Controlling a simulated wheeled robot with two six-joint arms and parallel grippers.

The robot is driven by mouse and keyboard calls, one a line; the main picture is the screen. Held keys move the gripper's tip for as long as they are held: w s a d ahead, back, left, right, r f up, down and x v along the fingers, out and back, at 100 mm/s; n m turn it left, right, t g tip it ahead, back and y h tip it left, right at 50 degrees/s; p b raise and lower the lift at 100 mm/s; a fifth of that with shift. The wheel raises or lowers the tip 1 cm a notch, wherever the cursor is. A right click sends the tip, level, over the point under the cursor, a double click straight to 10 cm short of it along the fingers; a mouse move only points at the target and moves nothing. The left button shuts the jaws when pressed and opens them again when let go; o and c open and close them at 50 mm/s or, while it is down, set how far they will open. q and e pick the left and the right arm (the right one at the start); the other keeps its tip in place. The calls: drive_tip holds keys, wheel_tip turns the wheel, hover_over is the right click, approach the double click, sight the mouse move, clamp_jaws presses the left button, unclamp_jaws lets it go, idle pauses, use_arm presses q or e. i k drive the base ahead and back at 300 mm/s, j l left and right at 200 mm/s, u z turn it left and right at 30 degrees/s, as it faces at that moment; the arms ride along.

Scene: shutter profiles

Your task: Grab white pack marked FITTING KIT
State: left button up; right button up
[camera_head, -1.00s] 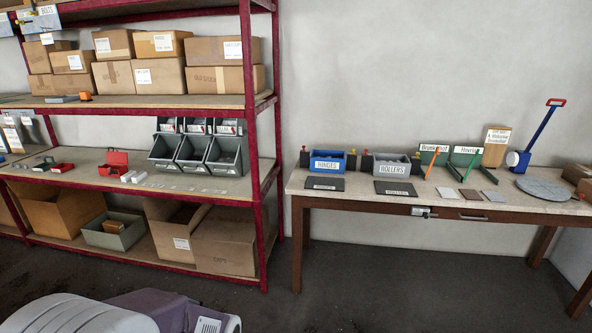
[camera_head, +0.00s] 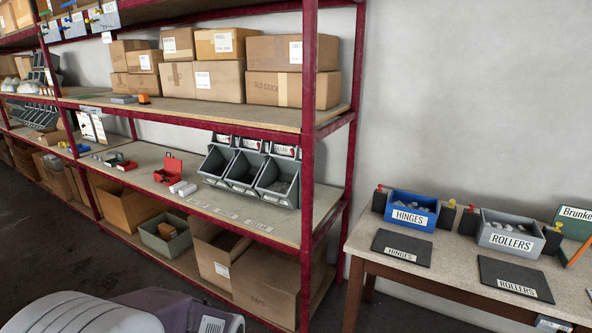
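I cannot make out any pack that reads FITTING KIT. Small white packs (camera_head: 183,188) lie on the middle shelf, beside the red open box (camera_head: 169,170) and left of the grey bins; their lettering is too small to read. Neither of my grippers is in view. A white and purple body part, which seems to be mine, shows at the bottom left.
A red-framed shelving unit (camera_head: 309,120) holds cardboard boxes (camera_head: 276,54) above and grey bins (camera_head: 241,170) on the middle shelf. At the right a table (camera_head: 357,233) carries the blue HINGES bin (camera_head: 411,211) and grey ROLLERS bin (camera_head: 509,236). Dark floor shows at the left.

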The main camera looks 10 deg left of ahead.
sight(190, 189)
drive_tip(key=i+j+u, duration=0.15)
drive_tip(key=i+u, duration=0.15)
drive_tip(key=u, duration=0.15)
drive_tip(key=i+j+u, duration=0.1)
drive_tip(key=i+u, duration=0.55)
drive_tip(key=u, duration=0.2)
drive_tip(key=i+j+z, duration=0.2)
drive_tip(key=i+j, duration=0.4)
drive_tip(key=i+j+z, duration=0.2)
drive_tip(key=i+j, duration=0.35)
drive_tip(key=j, duration=0.15)
